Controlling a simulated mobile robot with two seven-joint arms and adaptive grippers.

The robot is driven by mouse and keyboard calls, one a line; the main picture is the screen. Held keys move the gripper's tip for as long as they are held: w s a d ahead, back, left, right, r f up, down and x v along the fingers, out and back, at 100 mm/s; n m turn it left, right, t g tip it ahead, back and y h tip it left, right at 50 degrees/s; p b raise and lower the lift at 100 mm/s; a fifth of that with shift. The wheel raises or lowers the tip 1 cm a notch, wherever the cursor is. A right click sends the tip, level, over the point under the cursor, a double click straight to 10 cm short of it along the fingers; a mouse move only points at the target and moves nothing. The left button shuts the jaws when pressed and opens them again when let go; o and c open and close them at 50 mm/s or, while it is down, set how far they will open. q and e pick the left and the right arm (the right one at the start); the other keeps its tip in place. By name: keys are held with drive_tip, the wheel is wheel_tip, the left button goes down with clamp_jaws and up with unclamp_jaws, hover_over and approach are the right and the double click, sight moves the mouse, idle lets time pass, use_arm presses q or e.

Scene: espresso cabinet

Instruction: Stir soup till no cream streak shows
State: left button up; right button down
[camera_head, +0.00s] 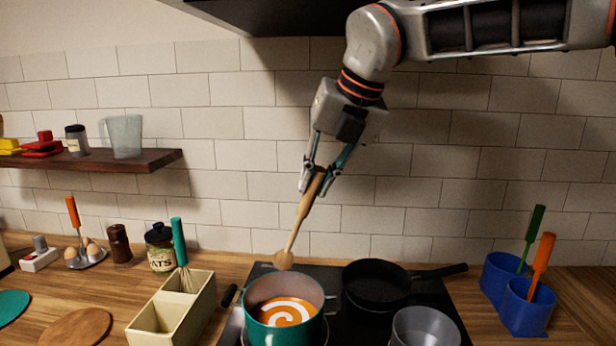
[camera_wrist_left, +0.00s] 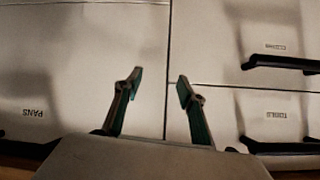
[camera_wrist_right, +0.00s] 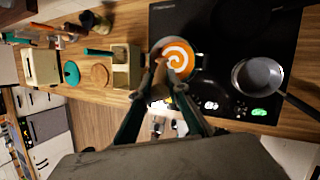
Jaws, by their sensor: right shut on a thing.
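The green pot (camera_head: 266,333) stands on the hob and holds orange soup (camera_head: 270,309) with a white cream spiral on its surface. My right gripper (camera_head: 313,180) is shut on the handle of a wooden spoon (camera_head: 299,223). The spoon hangs tilted, its head just above the pot's far rim and clear of the soup.
A black pan (camera_head: 377,284) and a grey saucepan (camera_head: 426,328) stand on the hob (camera_head: 344,322) right of the pot. A cream divided box (camera_head: 172,312) with a whisk (camera_head: 182,252) is at its left. Blue holders (camera_head: 527,306) stand at the far right.

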drive_tip(key=shift+f+b, duration=0.85)
drive_tip(key=shift+f, duration=0.35)
wheel_tip(320, 180, down, 13)
drive_tip(key=b, duration=0.8)
drive_tip(key=shift+r+b, duration=0.2)
drive_tip(key=shift+b, duration=0.15)
